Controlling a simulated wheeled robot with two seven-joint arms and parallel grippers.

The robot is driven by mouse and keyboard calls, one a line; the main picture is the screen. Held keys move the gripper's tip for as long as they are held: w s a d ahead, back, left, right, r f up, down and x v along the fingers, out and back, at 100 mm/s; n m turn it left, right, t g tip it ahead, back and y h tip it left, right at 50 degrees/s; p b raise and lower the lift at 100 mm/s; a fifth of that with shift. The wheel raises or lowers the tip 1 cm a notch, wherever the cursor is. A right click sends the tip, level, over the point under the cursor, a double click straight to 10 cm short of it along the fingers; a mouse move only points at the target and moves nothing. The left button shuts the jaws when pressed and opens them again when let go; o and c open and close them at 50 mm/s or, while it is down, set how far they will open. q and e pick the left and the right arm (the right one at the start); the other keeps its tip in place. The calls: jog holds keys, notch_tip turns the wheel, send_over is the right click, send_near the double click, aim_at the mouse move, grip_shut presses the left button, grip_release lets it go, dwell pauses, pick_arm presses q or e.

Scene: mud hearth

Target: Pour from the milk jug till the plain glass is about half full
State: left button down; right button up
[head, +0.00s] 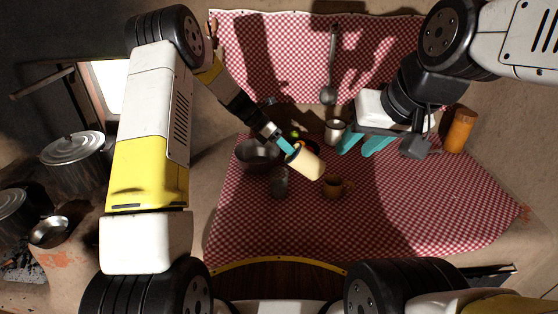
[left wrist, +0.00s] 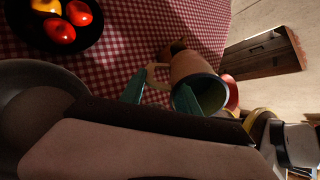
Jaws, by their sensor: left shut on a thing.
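The cream milk jug (head: 307,164) is in my left gripper (head: 286,146), above the table, with its side turned to the head camera, so it looks tilted. In the left wrist view the jug (left wrist: 190,66) shows its handle between the teal fingers of that gripper (left wrist: 160,94) and a dark green inside; I see no milk. The plain glass (head: 280,184) stands on the cloth, just below and left of the jug in the head view. Its fill level is too small to tell. My right gripper (head: 363,144) is open and empty, right of the jug.
A brown mug (head: 334,187) stands right of the glass, and a metal cup (head: 334,131) behind. The checked cloth (head: 430,210) is clear at front right.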

pick_arm(q)
jog(key=shift+r+h, duration=0.15)
jog(key=shift+h, duration=0.55)
dwell(1.3)
jog(key=shift+d+r+y, duration=0.1)
jog(key=shift+d+y, duration=0.1)
jog(key=shift+y, duration=0.2)
jog(key=y, duration=0.2)
jog(key=shift+f+y, duration=0.4)
jog(key=d+r+y, duration=0.3)
jog(key=d+y, duration=0.3)
jog(key=y, duration=0.2)
jog(key=shift+s+d+r+t, duration=0.15)
jog(key=shift+s+r+t, duration=0.1)
jog(key=shift+t, duration=0.15)
